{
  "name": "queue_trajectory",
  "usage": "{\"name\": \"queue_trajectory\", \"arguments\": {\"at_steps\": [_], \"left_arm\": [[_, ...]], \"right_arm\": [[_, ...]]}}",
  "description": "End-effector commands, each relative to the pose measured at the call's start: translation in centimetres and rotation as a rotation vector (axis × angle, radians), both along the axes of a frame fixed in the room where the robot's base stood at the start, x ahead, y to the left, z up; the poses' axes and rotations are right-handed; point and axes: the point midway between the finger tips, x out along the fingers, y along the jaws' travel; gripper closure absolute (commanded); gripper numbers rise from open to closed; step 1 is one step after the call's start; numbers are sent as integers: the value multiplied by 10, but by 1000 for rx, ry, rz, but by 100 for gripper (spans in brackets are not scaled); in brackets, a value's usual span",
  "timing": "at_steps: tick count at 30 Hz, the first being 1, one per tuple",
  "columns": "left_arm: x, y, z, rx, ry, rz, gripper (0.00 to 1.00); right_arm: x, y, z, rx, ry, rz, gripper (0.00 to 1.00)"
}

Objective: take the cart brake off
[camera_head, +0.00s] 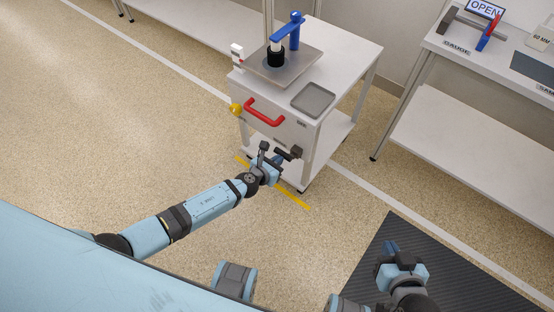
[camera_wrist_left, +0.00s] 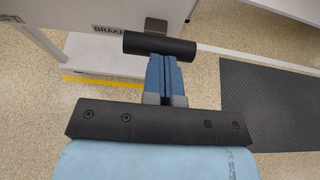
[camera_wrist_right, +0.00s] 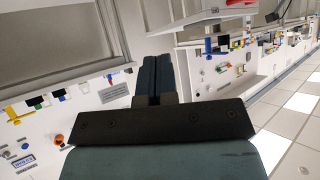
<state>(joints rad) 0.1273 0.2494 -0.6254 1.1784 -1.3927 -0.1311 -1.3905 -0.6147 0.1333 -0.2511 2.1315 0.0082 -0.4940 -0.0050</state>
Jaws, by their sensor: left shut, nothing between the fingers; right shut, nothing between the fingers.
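The white cart (camera_head: 276,124) stands ahead, with a red handle (camera_head: 265,113) and a yellow knob (camera_head: 236,108) on its front. The black brake lever (camera_head: 295,152) is at the lower right of that front. In the left wrist view the brake's black crossbar (camera_wrist_left: 150,43) lies beside a BRAKE label (camera_wrist_left: 108,29). My left gripper (camera_head: 278,159) is shut and empty, its blue fingertips (camera_wrist_left: 165,62) right at the crossbar; I cannot tell whether they touch it. My right gripper (camera_head: 391,247) is shut and empty, over the dark mat, away from the cart.
On the cart top are a blue-armed press (camera_head: 294,30) and a grey tray (camera_head: 313,99). A yellow floor line (camera_head: 293,196) runs by the cart's base. A white table (camera_head: 437,46) stands at right, and a dark mat (camera_head: 391,229) lies in front. The floor at left is clear.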

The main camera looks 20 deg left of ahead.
Motion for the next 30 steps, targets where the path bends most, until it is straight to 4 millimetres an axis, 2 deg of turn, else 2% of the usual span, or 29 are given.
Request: {"name": "queue_trajectory", "arguments": {"at_steps": [9, 14, 21, 30], "left_arm": [[5, -1, 10, 1, -2, -1, 100], [10, -4, 15, -1, -2, 0, 100], [30, -11, 28, -1, -3, 0, 100], [52, -19, 36, -1, -2, 0, 100]], "right_arm": [[0, -1, 11, 10, 11, -6, 100], [-1, -1, 10, 10, 24, -9, 100], [-1, -2, 15, 13, 30, -14, 100], [-1, -2, 15, 15, 32, -17, 100]]}}
